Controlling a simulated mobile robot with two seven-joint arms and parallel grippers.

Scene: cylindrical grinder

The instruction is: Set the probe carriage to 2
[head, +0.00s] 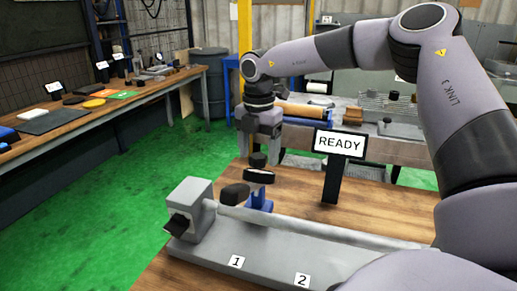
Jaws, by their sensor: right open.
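The grey grinder bed (265,248) lies on the wooden table, with labels 1 (236,262) and 2 (302,281) on its front. What looks like the probe carriage is a blue piece (260,199) with a dark top and knob (258,161). It stands behind the grey bar (300,226), towards the bed's left end and nearer label 1; its base is partly hidden. My right gripper (260,149) is open and points down, just above or behind the knob. I cannot tell if they touch. My left gripper is not in view.
A dark oval part (235,194) sits left of the blue piece, near the grey headstock (190,207). A READY sign (339,143) stands on a black post behind the bed. My right arm covers the right side. Table surface between the sign and blue piece is clear.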

